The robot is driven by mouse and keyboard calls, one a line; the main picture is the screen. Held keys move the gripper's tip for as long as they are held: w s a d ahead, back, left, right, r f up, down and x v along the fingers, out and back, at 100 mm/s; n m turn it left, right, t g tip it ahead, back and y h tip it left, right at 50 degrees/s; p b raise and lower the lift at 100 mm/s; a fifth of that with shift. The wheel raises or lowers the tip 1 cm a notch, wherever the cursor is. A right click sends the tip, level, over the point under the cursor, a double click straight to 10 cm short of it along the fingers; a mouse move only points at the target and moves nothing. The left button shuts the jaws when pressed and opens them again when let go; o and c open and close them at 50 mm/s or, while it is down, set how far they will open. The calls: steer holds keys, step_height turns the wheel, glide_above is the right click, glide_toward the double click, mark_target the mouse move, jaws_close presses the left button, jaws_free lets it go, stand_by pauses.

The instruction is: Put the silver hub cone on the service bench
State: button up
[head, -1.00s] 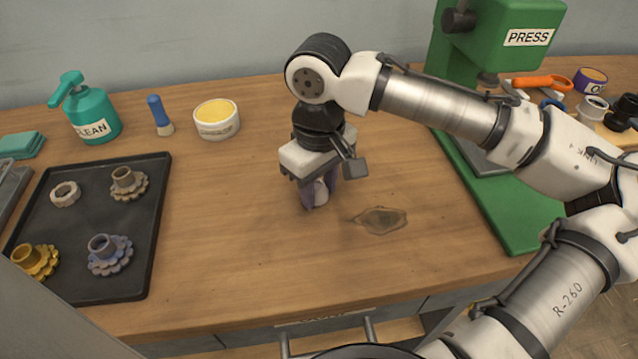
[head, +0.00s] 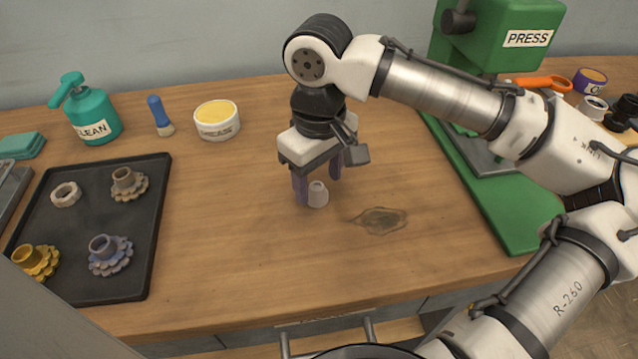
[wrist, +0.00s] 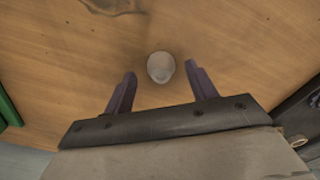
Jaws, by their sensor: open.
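The silver hub cone (head: 318,194) stands upright on the wooden service bench (head: 250,250), left of a dark knot in the wood. My gripper (head: 318,185) is open just above and behind it, with its purple fingers apart. In the wrist view the cone (wrist: 161,67) lies ahead of and between the two open fingertips of my gripper (wrist: 164,80), and neither finger touches it.
A black tray (head: 155,225) with several gear-like parts and a ring lies at the left. The green press (head: 500,210) is at the right. Bench around the cone is clear.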

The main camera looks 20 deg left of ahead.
mark_target(319, 188)
step_height(319, 188, up, 10)
stand_by(0.3)
steer(key=shift+p, duration=0.3)
